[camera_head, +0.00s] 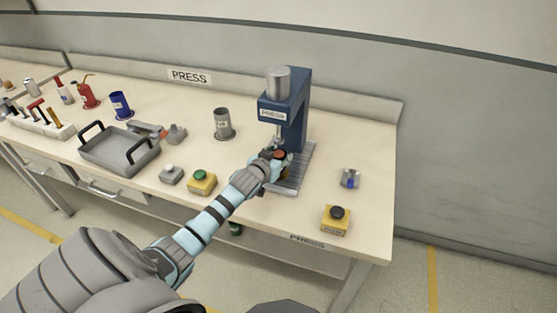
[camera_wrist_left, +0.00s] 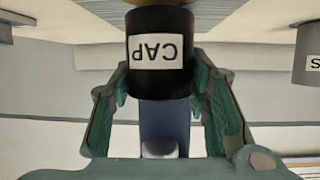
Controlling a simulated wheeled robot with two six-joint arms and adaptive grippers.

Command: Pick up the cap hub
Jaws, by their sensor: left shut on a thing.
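The cap hub is a black cylinder with a white label reading CAP, upside down in the left wrist view (camera_wrist_left: 160,80); a brass-coloured part shows at the top edge there. My left gripper (camera_wrist_left: 162,85) is shut on it, one green-padded finger at each side. In the head view my left gripper (camera_head: 275,157) is at the front of the blue press (camera_head: 297,110), over its base plate, with a small orange-red part (camera_head: 281,154) showing at the fingers. The gripper hides most of the hub there. My right gripper is not in view.
A grey cup (camera_head: 222,123) stands left of the press. A grey tray (camera_head: 120,152) lies farther left.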

